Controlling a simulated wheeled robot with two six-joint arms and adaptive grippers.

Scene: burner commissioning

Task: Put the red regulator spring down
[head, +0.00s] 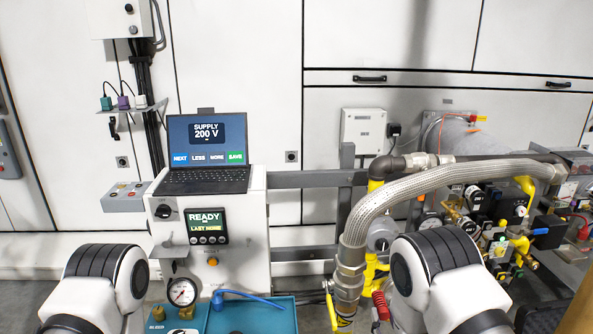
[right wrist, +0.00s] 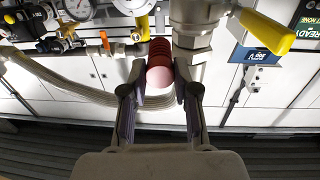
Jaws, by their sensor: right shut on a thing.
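The red regulator spring (right wrist: 160,62) is between the fingertips of my right gripper (right wrist: 160,78) in the right wrist view. The gripper is shut on it. In the head view the red spring (head: 380,304) shows beside the lower end of the braided hose, partly hidden by my right arm. The right fingers are hidden there behind that arm. I cannot tell whether the spring touches anything besides the gripper. My left arm shows at the lower left of the head view, but its gripper is not in view.
The braided hose (head: 430,182), yellow-handled valve (head: 332,312) and valve assembly (head: 480,205) crowd the right. A laptop (head: 206,150) stands on the white cabinet.

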